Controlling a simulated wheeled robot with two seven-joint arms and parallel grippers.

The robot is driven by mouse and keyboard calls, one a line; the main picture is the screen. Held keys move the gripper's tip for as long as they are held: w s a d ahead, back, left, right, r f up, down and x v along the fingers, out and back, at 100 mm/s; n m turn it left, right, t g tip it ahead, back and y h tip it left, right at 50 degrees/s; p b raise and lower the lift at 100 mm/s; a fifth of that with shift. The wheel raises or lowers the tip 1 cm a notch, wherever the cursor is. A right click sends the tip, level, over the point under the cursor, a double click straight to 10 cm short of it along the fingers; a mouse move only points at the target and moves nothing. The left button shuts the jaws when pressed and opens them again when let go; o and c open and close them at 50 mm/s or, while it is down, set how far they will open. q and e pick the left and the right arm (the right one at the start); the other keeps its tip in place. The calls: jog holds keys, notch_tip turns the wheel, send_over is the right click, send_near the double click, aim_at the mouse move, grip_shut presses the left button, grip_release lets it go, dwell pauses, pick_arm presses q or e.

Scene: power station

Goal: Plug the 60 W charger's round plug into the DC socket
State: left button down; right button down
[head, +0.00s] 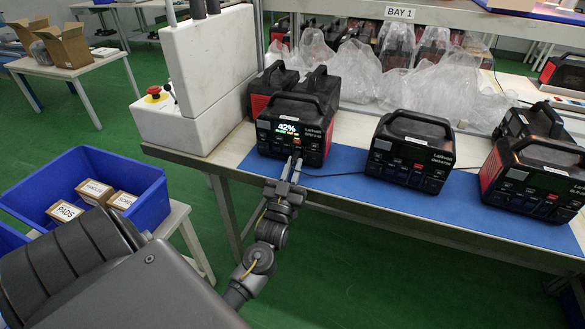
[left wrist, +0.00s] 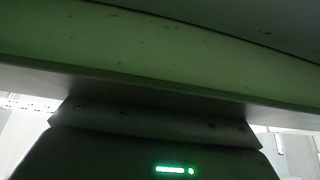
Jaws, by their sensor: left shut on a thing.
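A black and red power station (head: 313,145) with a lit display reading 42% stands on the blue mat (head: 345,185) at the bench's front left. My left gripper (head: 293,160) is right at the lower part of its front face, fingers pointing at the panel. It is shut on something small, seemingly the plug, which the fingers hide. A thin black cable (head: 335,175) runs from the fingers to the right along the mat. I cannot tell whether the plug touches or sits in the DC socket. My right gripper is not in view.
More power stations stand to the right, one mid-mat (head: 410,152) and one at the right edge (head: 530,180). Clear plastic bags (head: 400,70) lie behind. A white cabinet (head: 208,80) with a red stop button is at left. A blue bin (head: 130,170) holds cartons.

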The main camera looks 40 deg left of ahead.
pick_arm(q)
jog(key=shift+w+a+f, duration=0.1)
jog(key=shift+f, duration=0.05)
dwell(0.4)
jog(key=shift+f, duration=0.1)
jog(key=shift+f+h, duration=0.2)
jog(key=shift+h, duration=0.1)
dwell(0.4)
dwell(0.6)
dwell(0.4)
